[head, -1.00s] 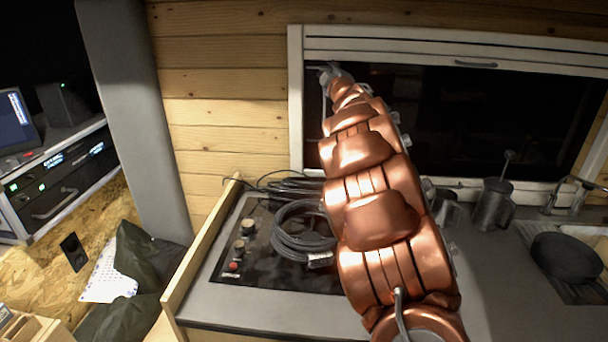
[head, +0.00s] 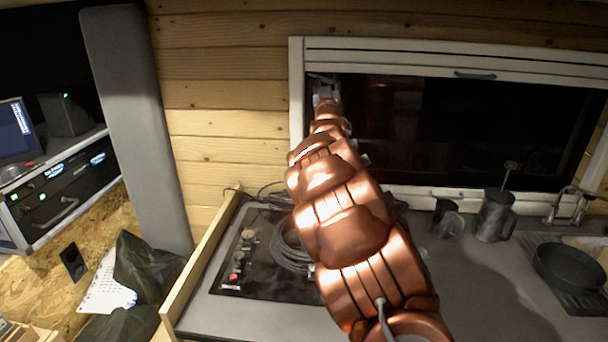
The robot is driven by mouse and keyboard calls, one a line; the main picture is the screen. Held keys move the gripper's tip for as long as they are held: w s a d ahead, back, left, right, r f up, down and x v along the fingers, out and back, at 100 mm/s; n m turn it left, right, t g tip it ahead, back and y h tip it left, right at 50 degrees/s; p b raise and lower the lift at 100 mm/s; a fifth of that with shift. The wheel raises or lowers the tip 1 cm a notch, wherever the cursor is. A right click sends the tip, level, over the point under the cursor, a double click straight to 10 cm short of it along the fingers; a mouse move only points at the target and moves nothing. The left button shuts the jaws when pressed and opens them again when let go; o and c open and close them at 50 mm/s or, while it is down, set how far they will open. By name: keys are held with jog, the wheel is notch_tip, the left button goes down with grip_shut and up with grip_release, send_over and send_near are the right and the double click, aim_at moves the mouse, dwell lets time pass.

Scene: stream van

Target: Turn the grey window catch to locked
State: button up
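The window (head: 440,130) has a pale frame and dark glass, with a pale blind cassette along its top. My gripper (head: 322,80) is at the window's upper left, close to the left side of the frame. It is small and seen from behind, so I cannot tell whether its fingers are open or shut, or whether they touch anything. I cannot make out the grey window catch; my gripper and arm cover part of that left side. A small dark handle (head: 475,75) shows on the pale cassette above the glass.
Below the window is a grey worktop (head: 470,290) with a black control panel (head: 260,285), coiled cable (head: 290,248), a metal jug (head: 494,215), a dark mug (head: 446,218), a tap (head: 570,205) and a black pan (head: 568,268). A wooden edge board (head: 205,262) borders it on the left.

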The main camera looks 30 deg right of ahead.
jog(key=m+p, duration=0.1)
jog(key=m+g+h, duration=0.1)
jog(key=m, duration=0.1)
jog(key=shift+a+r+h+p, duration=0.1)
jog(key=shift+r+h+p, duration=0.1)
jog(key=shift+h+p, duration=0.15)
jog(key=s+a+f+n+g+y+b, duration=0.1)
jog(key=s+a+f+g+y, duration=0.7)
jog(key=s+a+f, duration=0.9)
jog(key=shift+a+f, duration=0.2)
jog(key=shift+f, duration=0.35)
jog(key=shift+s, duration=0.1)
